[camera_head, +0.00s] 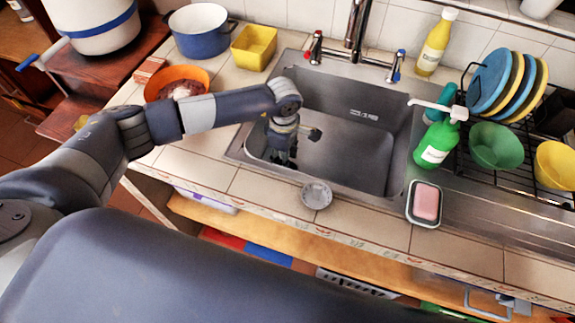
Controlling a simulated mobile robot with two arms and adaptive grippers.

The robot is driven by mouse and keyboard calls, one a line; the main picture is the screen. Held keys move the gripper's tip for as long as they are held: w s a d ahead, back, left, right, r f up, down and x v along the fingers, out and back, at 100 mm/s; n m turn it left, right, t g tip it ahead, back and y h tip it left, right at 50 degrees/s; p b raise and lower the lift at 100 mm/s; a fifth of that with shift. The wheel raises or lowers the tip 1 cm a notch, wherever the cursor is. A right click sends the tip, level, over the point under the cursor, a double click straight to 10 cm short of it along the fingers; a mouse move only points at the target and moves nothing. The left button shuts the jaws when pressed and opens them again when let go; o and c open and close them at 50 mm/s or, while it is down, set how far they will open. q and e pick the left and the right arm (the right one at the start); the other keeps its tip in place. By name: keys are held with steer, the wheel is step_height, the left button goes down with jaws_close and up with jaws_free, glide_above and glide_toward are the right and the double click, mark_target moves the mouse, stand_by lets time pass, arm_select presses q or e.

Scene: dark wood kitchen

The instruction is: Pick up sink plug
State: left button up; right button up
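A small round grey piece that looks like the sink plug (317,194) lies on the tiled counter at the sink's front edge. My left arm reaches in from the left over the counter. My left gripper (284,157) points down inside the left part of the steel sink (350,150). It is to the left of and behind the round piece, apart from it. Its fingers are dark and small, and I cannot tell whether they are open or shut. The sink's drain is not clearly visible. My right gripper is not in view.
A faucet (355,25) with red and blue taps stands behind the sink. A green soap bottle (437,140), a soap dish (424,204) and a dish rack (520,150) are at right. An orange bowl (177,80) and yellow container (254,48) are at left.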

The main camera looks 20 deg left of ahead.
arm_select(q)
steer(key=shift+w+f, duration=0.1)
steer(key=shift+f, duration=1.45)
steer(key=shift+c, duration=0.3)
jaws_close()
